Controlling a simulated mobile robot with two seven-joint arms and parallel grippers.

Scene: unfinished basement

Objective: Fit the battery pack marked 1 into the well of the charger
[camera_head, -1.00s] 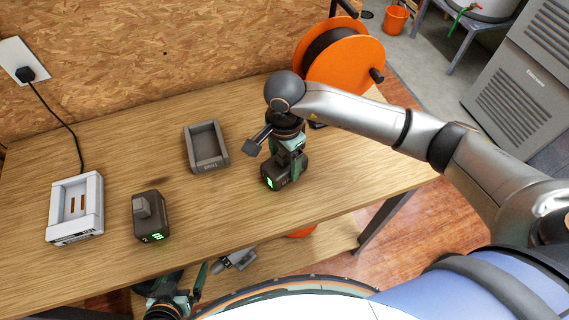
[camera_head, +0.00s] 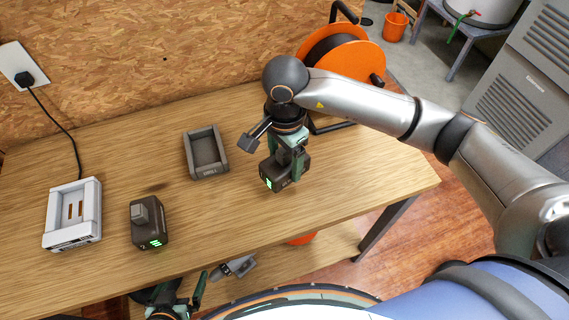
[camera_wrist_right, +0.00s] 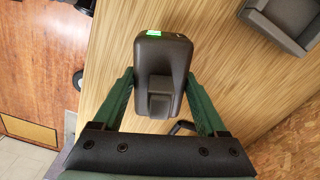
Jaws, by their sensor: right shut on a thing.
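The white charger (camera_head: 91,220) lies at the left of the bench; its open well, with two slots, is empty. My right gripper (camera_head: 286,160) is shut on a dark battery pack (camera_head: 271,176) with a green light, right of the grey tray. The wrist view shows the pack (camera_wrist_right: 174,60) between the two green fingers (camera_wrist_right: 160,85); its number is unreadable. The pack appears slightly above the bench. A second dark pack (camera_head: 150,230) with green lights stands right of the charger. My left gripper (camera_head: 178,298) is partly visible below the bench edge; its opening is unclear.
An empty grey tray (camera_head: 209,174) lies between the standing pack and my right gripper. A cord (camera_head: 62,125) runs from the charger to a wall outlet (camera_head: 18,67). An orange cable reel (camera_head: 362,62) stands at the back right.

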